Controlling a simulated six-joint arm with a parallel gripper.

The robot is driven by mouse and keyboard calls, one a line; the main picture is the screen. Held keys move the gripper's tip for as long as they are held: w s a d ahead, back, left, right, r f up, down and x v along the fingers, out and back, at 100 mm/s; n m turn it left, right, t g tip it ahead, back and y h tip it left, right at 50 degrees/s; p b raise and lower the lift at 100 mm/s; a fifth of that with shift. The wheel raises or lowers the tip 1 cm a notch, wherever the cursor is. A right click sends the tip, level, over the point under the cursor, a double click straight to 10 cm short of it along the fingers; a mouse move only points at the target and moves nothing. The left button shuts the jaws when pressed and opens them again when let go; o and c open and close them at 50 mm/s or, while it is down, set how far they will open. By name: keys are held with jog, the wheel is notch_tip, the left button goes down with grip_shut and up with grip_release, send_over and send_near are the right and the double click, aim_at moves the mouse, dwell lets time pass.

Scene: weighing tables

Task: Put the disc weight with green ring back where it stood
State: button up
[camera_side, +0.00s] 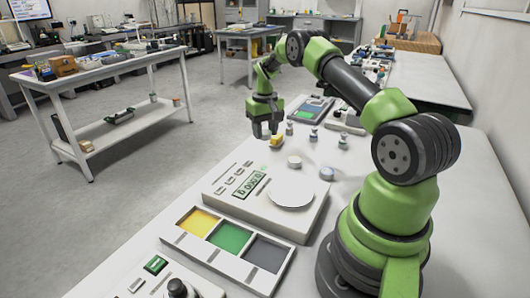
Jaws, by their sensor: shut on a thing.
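My gripper (265,132) points down low over the white table (222,172), behind the scale. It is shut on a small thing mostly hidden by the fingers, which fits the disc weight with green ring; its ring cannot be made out. A yellow weight (277,141) is close by the right fingertip; whether they touch is unclear. A pale disc weight (294,161) and a blue-grey disc weight (326,174) stand nearer the scale. The scale (238,210) has an empty round pan (291,194) and a green display.
Several small knobbed grey weights, one of them here (313,135), stand right of my gripper. A tray (184,240) with yellow, green and grey compartments lies in front of the scale. A dark device (312,109) lies behind the weights. Bare table shows left of the yellow weight.

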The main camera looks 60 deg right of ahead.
aim_at(265, 157)
jog(key=shift+f, duration=3.2)
jog(key=shift+f, duration=0.1)
jog(key=o, duration=1.1)
